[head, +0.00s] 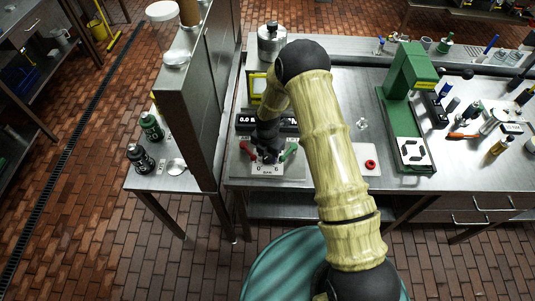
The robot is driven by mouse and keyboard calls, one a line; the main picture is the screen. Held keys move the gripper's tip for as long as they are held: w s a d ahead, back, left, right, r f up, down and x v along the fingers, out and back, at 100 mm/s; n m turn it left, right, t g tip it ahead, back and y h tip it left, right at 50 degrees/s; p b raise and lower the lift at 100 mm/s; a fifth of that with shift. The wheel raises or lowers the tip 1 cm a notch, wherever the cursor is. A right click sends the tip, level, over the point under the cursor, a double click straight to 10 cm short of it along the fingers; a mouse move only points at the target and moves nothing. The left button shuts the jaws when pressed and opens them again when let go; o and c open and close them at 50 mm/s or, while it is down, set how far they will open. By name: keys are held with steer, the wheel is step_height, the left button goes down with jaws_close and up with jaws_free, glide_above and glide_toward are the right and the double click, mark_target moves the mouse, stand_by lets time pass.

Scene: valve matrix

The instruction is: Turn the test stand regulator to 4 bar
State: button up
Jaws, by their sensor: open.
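The test stand (240,170) is a metal plate on the bench, left of centre in the head view. A dark display (245,121) at its back shows what looks like 0.0, partly covered by my arm. A pale scale plate (266,169) at its front carries small marks and a BAR label. My gripper (268,155) is dark, points down just behind this scale and is open. The regulator knob is not clearly visible; my gripper and wrist cover that spot. I cannot tell whether the fingers touch it.
A red handle (246,149) and a green handle (290,150) stand close on either side of my gripper. A red button (370,165) and a green press-like stand (396,90) are to the right. A tall metal panel (208,95) rises on the left.

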steer(key=c, duration=0.7)
